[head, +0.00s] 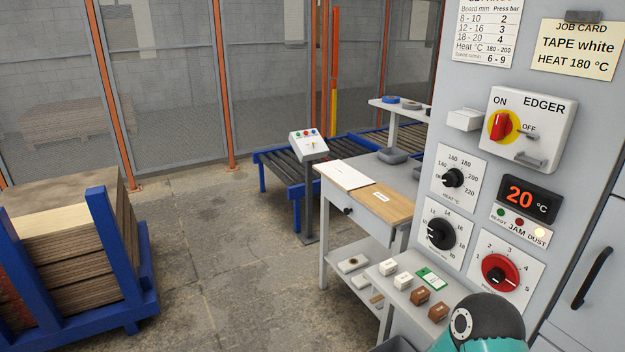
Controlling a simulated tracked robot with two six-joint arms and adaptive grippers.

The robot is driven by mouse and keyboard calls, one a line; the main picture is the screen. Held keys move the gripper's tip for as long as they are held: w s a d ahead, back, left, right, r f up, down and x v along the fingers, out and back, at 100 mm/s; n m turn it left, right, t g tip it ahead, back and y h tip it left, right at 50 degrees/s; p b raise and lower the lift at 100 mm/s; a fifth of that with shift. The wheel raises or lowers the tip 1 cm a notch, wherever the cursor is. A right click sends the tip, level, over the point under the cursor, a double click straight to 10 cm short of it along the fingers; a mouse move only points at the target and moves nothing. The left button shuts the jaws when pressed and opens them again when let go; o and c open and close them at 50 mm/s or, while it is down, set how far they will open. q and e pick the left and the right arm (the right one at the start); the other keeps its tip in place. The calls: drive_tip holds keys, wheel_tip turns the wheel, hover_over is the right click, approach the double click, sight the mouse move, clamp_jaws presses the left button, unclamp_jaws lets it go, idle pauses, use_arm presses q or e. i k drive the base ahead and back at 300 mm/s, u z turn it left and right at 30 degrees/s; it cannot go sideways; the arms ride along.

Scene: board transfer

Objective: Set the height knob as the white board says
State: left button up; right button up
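A white board (347,174) lies flat on the work table beside a brown board (380,203); both carry small labels I cannot read. A white chart (486,32) on the machine lists board mm against press bar. A teal and black part of my arm shows at bottom right; neither gripper is in view.
The machine also has a heat knob (453,178), a red knob (500,275) marked 1 to 5, an EDGER switch (504,125), a display (528,198) reading 20 °C and a job card (577,50). Small blocks lie on a low shelf (392,299). Floor at centre is clear.

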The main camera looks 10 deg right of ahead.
sight(441, 233)
drive_tip(key=u, duration=0.55)
drive_tip(key=i, duration=1.3)
drive_tip(key=z, duration=1.15)
drive_tip(key=i, duration=0.7)
drive_tip(key=u, duration=0.65)
drive_tip(key=k, duration=0.65)
drive_tip(key=z, duration=0.5)
